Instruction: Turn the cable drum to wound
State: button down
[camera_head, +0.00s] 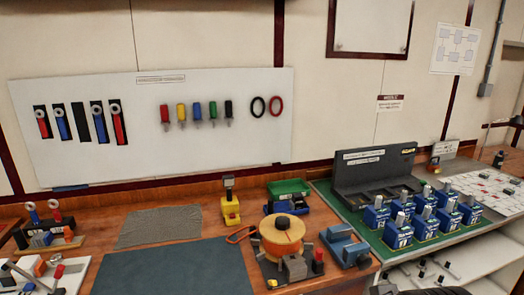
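The cable drum (281,238) is a round orange drum, seen from above at an angle. It sits on a dark base on the wooden bench, right of the dark green mat. A small mark shows on its top, but it is too small to read. A grey block (295,268) stands at its front, and a red-topped post (318,261) stands at its front right. An orange cable loop (240,235) lies at its left. I cannot make out any wound marking.
A blue clamp-like device (347,247) stands close right of the drum. A yellow tool (230,205) and a green bin (289,188) stand behind it. Several blue breakers (400,234) fill the green board at right. The dark green mat (172,270) is clear.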

aim_at(283, 234)
jog(key=i+l, duration=0.1)
jog(key=i, duration=0.95)
